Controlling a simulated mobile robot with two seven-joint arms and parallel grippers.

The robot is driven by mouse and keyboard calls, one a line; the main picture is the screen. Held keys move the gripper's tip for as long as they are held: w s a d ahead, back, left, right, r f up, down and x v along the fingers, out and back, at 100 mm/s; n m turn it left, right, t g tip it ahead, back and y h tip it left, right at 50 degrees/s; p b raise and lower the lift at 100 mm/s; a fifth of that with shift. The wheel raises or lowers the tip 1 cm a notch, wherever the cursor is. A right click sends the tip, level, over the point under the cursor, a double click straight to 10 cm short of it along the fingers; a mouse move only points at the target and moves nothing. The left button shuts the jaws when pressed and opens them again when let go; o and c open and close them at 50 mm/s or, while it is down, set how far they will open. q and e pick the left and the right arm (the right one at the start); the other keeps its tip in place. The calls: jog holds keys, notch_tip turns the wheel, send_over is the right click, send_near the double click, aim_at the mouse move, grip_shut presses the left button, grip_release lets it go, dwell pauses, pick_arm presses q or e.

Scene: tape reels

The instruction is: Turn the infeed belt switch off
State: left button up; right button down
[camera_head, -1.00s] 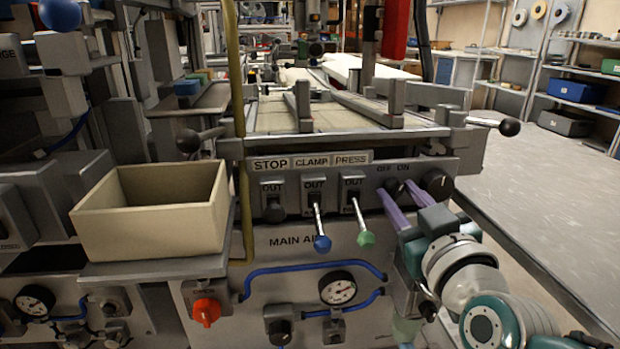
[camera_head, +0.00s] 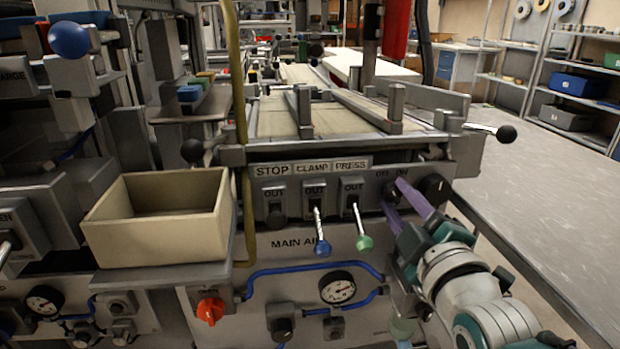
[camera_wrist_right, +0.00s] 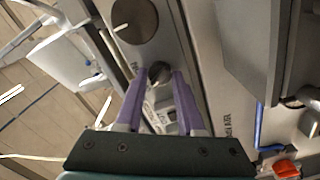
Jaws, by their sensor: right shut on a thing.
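The infeed belt switch (camera_head: 390,188) is a small dark knob under the OFF and ON labels, at the right of the grey control panel. My right gripper (camera_head: 394,191) reaches it from the lower right, with its two purple fingers on either side of the knob. In the right wrist view the knob (camera_wrist_right: 160,72) sits between the fingertips, and the gripper is shut on it. The fingers partly cover the knob, so I cannot tell which label it points to. My left gripper is not in view.
A larger black knob (camera_head: 435,188) sits just right of the switch. To the left are a green-tipped lever (camera_head: 364,243) and a blue-tipped lever (camera_head: 322,248). A beige bin (camera_head: 155,240) stands further left. A ball-ended handle (camera_head: 506,133) sticks out above right.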

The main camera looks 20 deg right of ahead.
jog(key=shift+n, duration=0.5)
jog(key=c, duration=0.5)
grip_release()
jog(key=shift+s+a, duration=0.1)
jog(key=shift+s, duration=0.2)
jog(key=p+v, duration=0.1)
jog(key=v, duration=0.8)
jog(key=shift+s+p, duration=0.1)
jog(key=shift+p, duration=0.3)
